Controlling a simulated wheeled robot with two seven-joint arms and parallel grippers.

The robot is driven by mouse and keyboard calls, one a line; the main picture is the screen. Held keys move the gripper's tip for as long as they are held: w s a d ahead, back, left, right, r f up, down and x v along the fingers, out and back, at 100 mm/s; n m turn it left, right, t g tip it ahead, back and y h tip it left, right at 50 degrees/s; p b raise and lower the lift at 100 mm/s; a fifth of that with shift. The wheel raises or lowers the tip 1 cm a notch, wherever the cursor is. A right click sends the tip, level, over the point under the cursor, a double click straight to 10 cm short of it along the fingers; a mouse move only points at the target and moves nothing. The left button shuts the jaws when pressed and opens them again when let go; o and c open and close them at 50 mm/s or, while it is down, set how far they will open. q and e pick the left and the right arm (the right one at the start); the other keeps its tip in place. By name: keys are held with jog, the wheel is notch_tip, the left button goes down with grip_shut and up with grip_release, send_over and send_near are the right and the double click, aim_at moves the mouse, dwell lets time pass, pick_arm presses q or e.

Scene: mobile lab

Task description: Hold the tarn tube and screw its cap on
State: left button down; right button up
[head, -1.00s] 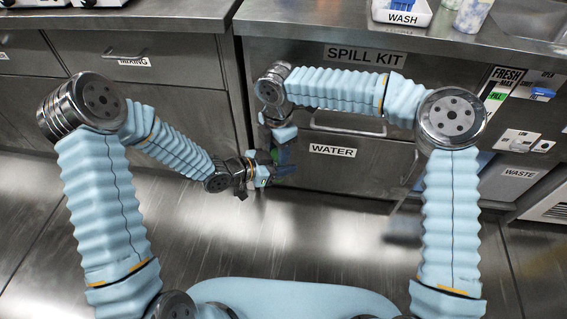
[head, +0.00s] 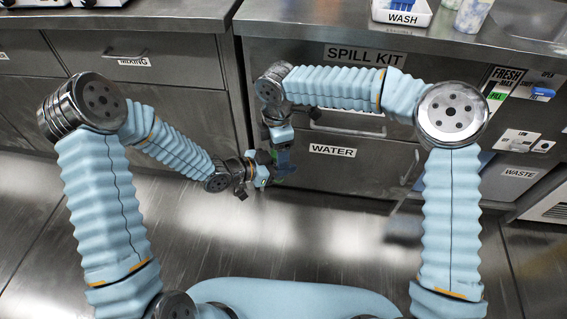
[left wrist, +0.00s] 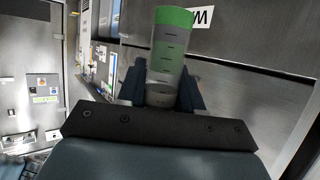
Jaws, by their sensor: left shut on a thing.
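My left gripper (left wrist: 161,93) is shut around the lower part of a clear tube (left wrist: 163,62) in its wrist view. The tube has dark graduation marks, green at its upper end and a green band lower down. I cannot tell whether the upper green is a cap. In the head view my left gripper (head: 262,172) meets my right gripper (head: 284,160) in front of the cabinet, and the tube is too small and covered to make out there. My right gripper points down, and its fingers are too small and dark to show whether they are open or shut.
Behind my grippers is a steel cabinet with a drawer labelled WATER (head: 332,150). A MIXING drawer (head: 134,62) is at the left. The floor in front is clear.

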jog(key=shift+r, duration=2.25)
jog(key=shift+c, duration=0.4)
notch_tip(320, 180, up, 4)
jog(key=n, duration=0.3)
jog(key=shift+f+n, duration=0.25)
jog(key=shift+n, duration=0.05)
jog(key=shift+f, duration=0.1)
jog(key=shift+f, duration=3.95)
jog(key=shift+c, duration=0.2)
